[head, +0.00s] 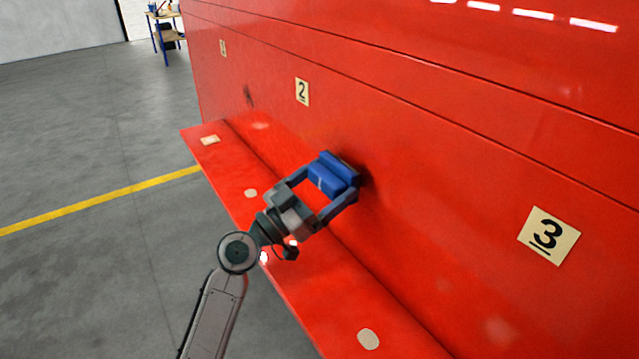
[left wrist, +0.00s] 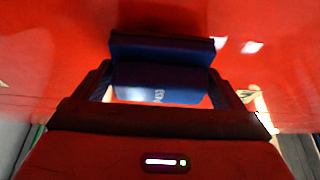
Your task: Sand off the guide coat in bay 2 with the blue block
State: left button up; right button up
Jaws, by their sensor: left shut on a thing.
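My left gripper (head: 326,186) is shut on the blue block (head: 333,171). It holds the block at the red nosecone side (head: 430,190), between the number 2 label (head: 302,91) and the number 3 label (head: 548,235). The block's far face is against or very close to the red surface; I cannot tell which. A dark patch (head: 363,177) shows just right of the block, perhaps guide coat or shadow; the block hides part of it. In the left wrist view the blue block (left wrist: 160,80) sits between both fingers, in front of the red surface. My right gripper is not in view.
A red ledge (head: 300,262) with several pale round spots runs below the side. A small dark smudge (head: 249,96) lies left of the number 2 label, towards the number 1 label (head: 223,47). A workbench (head: 165,30) stands far back. Grey floor at left is clear.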

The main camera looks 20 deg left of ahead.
pick_arm(q)
jog(key=shift+w+d+b, duration=0.35)
jog(key=shift+w+d, duration=0.2)
jog(key=shift+w, duration=0.15)
dwell(0.7)
